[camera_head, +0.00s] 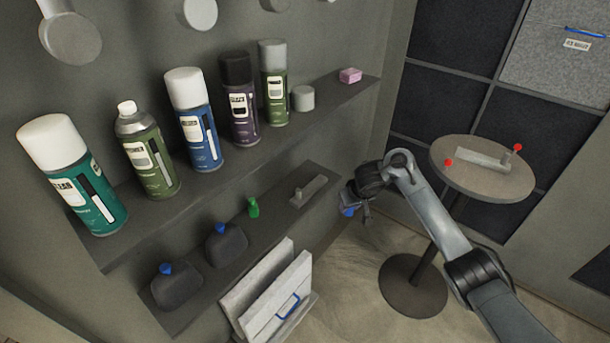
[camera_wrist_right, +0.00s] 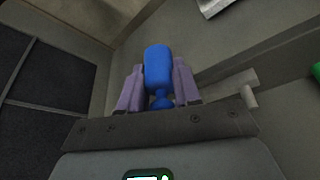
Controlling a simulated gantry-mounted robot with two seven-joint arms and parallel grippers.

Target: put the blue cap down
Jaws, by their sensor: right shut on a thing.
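The blue cap (camera_wrist_right: 158,72) is between the two fingers of my right gripper (camera_wrist_right: 159,85) in the right wrist view, and the gripper is shut on it. In the head view a bit of the blue cap (camera_head: 348,211) shows at the tip of my right gripper (camera_head: 354,202). The gripper holds it in the air, right of the lower shelf and left of the round table (camera_head: 482,180). My left gripper is in neither view.
The lower shelf (camera_head: 270,225) holds two dark bottles with blue tops (camera_head: 226,245), a green piece (camera_head: 253,207) and a grey fixture (camera_head: 308,190). Several spray cans (camera_head: 199,120) stand on the upper shelf (camera_head: 230,160). White panels (camera_head: 280,300) stand below. The round table carries a grey piece with red knobs.

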